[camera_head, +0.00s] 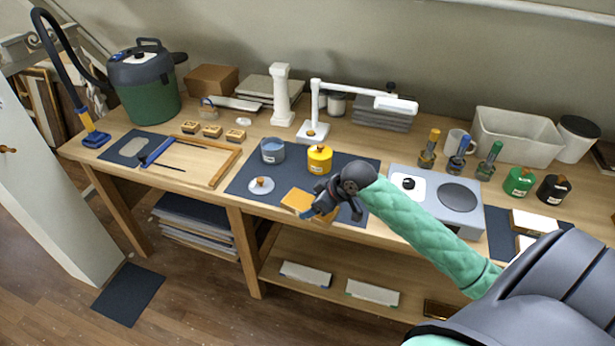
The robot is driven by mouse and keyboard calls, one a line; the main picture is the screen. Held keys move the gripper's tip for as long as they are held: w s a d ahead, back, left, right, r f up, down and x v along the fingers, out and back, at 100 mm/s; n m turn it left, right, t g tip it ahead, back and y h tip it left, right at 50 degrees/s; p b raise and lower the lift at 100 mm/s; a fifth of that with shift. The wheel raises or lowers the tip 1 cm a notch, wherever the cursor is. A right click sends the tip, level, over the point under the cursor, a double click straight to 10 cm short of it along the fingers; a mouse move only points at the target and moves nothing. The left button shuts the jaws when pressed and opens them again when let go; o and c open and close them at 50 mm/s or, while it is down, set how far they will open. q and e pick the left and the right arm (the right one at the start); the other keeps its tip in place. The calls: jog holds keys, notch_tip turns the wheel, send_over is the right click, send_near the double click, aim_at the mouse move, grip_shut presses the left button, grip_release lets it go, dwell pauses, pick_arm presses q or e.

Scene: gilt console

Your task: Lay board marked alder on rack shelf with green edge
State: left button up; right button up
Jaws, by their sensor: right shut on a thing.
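My right gripper (318,208) is over the front edge of the bench, at the middle dark mat. It is shut on a flat orange-brown board (296,199), which shows on both sides of the dark fingers. No marking on this board can be read, so I cannot tell whether it says alder. On the low shelf under the bench lie two pale slabs; the right one (372,292) seems to have a greenish front edge, the left one (306,274) a bluish-grey one. I cannot tell whether these are the rack shelves. My left gripper is out of view.
A yellow pot (319,160), a blue-grey pot (272,151) and a white dish (261,186) stand on the middle mat (243,181). A hotplate (462,209) is to the right. A wooden frame (223,168) lies left. The low shelf (335,276) has bare room.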

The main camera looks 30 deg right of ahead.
jog(key=d+r+n+g+y, duration=0.1)
jog(key=d+r+n, duration=0.2)
jog(key=d+r, duration=0.4)
jog(key=w+f+p, duration=0.1)
jog(key=w+f, duration=0.1)
jog(key=w, duration=0.1)
jog(key=w+f+p, duration=0.2)
jog(key=w, duration=0.2)
jog(key=w+f+p, duration=0.1)
jog(key=w+f, duration=0.1)
jog(key=w, duration=0.2)
jog(key=shift+f+p, duration=0.35)
jog(key=shift+f, duration=0.05)
jog(key=shift+w+f, duration=0.25)
notch_tip(320, 180, down, 3)
jog(key=shift+w+f+p, duration=0.1)
jog(key=shift+f+p, duration=0.1)
jog(key=shift+p, duration=0.95)
jog(key=shift+f, duration=0.45)
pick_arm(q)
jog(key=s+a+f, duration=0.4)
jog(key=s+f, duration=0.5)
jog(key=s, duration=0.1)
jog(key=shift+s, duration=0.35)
